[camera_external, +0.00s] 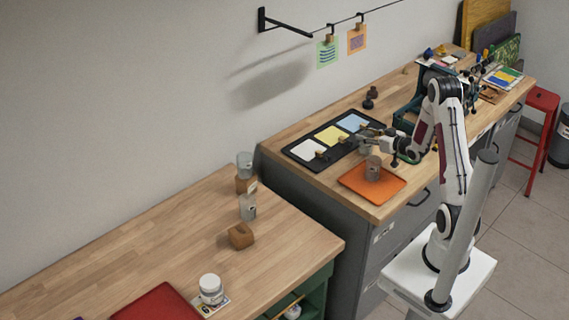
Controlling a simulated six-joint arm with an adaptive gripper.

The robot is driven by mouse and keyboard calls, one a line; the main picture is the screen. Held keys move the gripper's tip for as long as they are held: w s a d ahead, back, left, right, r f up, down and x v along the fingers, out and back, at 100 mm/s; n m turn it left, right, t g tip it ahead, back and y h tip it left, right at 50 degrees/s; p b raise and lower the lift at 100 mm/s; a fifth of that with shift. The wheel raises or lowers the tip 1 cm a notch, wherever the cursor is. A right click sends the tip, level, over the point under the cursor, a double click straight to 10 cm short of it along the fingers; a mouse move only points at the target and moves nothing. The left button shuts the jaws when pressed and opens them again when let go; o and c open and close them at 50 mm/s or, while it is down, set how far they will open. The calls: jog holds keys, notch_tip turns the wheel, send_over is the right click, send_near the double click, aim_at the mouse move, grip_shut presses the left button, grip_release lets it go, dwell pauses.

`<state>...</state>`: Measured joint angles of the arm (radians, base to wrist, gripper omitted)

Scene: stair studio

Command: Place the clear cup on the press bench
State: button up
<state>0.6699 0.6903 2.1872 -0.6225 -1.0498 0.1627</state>
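My gripper (368,139) is over the higher bench (330,181) on the right, which has a dark green press-like frame (407,116) on it. A small greyish, see-through-looking cup (366,148) is right at the fingertips; I cannot tell whether they grip it. Just below it in the picture, a brownish cup (374,168) stands on an orange tray (358,183). Two more greyish, clear-looking cups stand on the lower left bench (130,250): one at the back (245,164) on a wooden block, and one nearer (249,208).
A black tray (293,153) with white, yellow and blue pads lies left of my gripper. Dark knobs (369,99) stand behind it. The lower bench holds a wooden block (240,236), a white jar (211,289) and a red mat (157,304). Its middle left is bare.

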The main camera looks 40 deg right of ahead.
jog(key=shift+o, duration=0.9)
jog(key=shift+s+r, duration=0.1)
jog(key=shift+r, duration=0.15)
jog(key=v, duration=1.1)
jog(key=shift+s, duration=0.35)
jog(key=shift+a+r, duration=0.15)
jog(key=shift+r, duration=0.1)
jog(key=s+a+r+g+h, duration=0.2)
jog(key=s+a+r+g, duration=0.4)
jog(key=a+r, duration=0.5)
jog(key=s+a+r+n+g+y, duration=0.1)
jog(key=s+a+r+g+y, duration=0.1)
jog(key=s+a, duration=1.3)
jog(key=shift+s+a+g+y, duration=0.3)
jog(key=shift+s+g+y, duration=0.2)
jog(key=shift+s+y, duration=0.5)
